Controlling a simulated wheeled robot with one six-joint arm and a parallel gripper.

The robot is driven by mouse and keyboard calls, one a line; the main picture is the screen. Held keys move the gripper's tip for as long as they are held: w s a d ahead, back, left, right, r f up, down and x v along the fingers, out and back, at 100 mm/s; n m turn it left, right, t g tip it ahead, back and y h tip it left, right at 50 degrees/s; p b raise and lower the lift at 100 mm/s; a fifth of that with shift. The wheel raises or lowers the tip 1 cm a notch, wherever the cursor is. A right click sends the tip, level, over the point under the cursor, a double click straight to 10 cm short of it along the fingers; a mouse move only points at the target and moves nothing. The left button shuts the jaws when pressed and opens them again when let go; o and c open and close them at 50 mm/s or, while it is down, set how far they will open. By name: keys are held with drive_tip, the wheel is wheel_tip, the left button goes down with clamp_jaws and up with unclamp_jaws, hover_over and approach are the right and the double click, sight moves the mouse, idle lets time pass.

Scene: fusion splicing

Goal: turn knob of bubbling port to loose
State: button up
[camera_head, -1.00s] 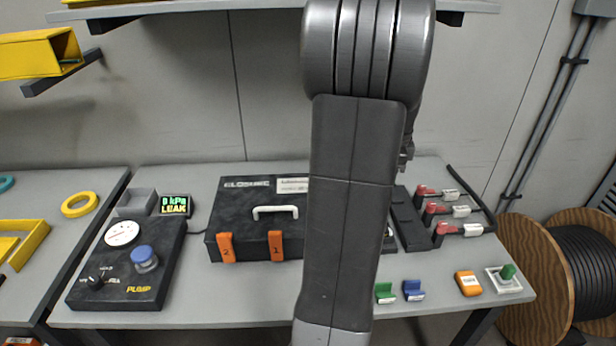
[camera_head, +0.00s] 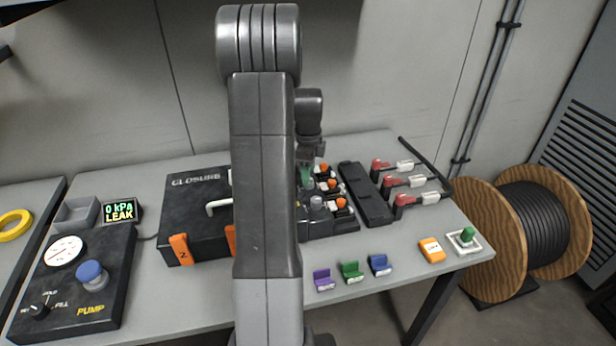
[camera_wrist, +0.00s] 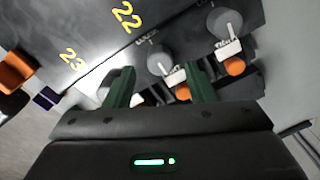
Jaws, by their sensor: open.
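Several ports with round grey knobs stand in a row right of the closure box (camera_head: 195,212). In the head view a grey knob (camera_head: 317,201) shows just below my gripper (camera_head: 306,180). The wrist view shows a grey knob (camera_wrist: 160,61) near the tips of my gripper (camera_wrist: 161,78), whose two green fingers are apart with nothing visible held. A second grey knob (camera_wrist: 226,21) stands to the upper right, with a white label and an orange part beside it. A third knob is partly hidden by the left finger. I see no bubbles, and the small label writing is unreadable.
The black pump box (camera_head: 75,285) has a blue knob. A display (camera_head: 121,211) reads 0 kPa LEAK. Right of the ports lie a black bar (camera_head: 366,195) and red-and-white clamps (camera_head: 405,181). Small coloured blocks (camera_head: 350,271) line the front edge. My arm hides part of the closure.

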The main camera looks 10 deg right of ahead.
drive_tip(key=shift+f, duration=1.45)
drive_tip(key=shift+c, duration=0.4)
drive_tip(key=c, duration=0.9)
